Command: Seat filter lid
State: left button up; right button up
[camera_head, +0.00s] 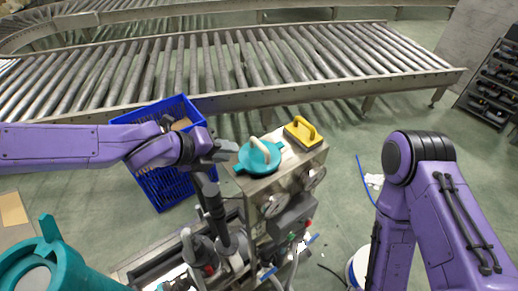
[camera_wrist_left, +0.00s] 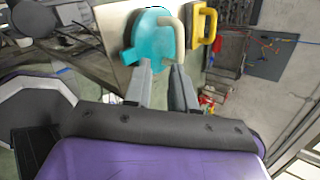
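The teal round lid (camera_head: 255,158) with a curved beige handle (camera_head: 262,149) is on top of a grey metal machine (camera_head: 283,172), near its left end. I cannot tell whether it lies flat or is fully seated. It also shows in the left wrist view as the teal lid (camera_wrist_left: 150,45) with its beige handle (camera_wrist_left: 179,36). My left gripper (camera_head: 233,147) is just left of the lid. In the left wrist view, the left gripper (camera_wrist_left: 162,68) has its fingers apart, nothing visibly held, with the fingertips by the lid's near edge and handle. My right gripper is out of view.
A yellow handled block (camera_head: 302,133) sits beside the lid on the machine top. A blue crate (camera_head: 163,187) stands behind my left forearm. A large teal vessel (camera_head: 75,268) is at bottom left. A roller conveyor (camera_head: 270,98) crosses the back. A white bucket (camera_head: 355,268) stands lower right.

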aim_at(257, 144)
pick_arm(q)
jog(key=w+n, duration=0.1)
jog(key=d+r+n+h, duration=0.1)
jog(key=shift+w+d+n, duration=0.25)
jog(key=shift+w+n, duration=0.15)
jog(key=d+f+b, duration=0.1)
jog(key=w+d+f+b, duration=0.1)
jog(key=d+b, duration=0.1)
jog(key=x, duration=0.1)
jog(key=b+x, duration=0.1)
jog(key=x, duration=0.1)
jog(key=b+x, duration=0.1)
jog(key=x, duration=0.1)
jog(key=shift+w+a+f, duration=0.15)
jog(key=shift+w+f, duration=0.05)
jog(key=shift+w, duration=0.3)
jog(key=shift+w+d, duration=0.2)
jog(key=shift+d, duration=0.25)
jog(key=shift+a+r, duration=0.1)
jog(key=shift+a, duration=0.05)
grip_shut()
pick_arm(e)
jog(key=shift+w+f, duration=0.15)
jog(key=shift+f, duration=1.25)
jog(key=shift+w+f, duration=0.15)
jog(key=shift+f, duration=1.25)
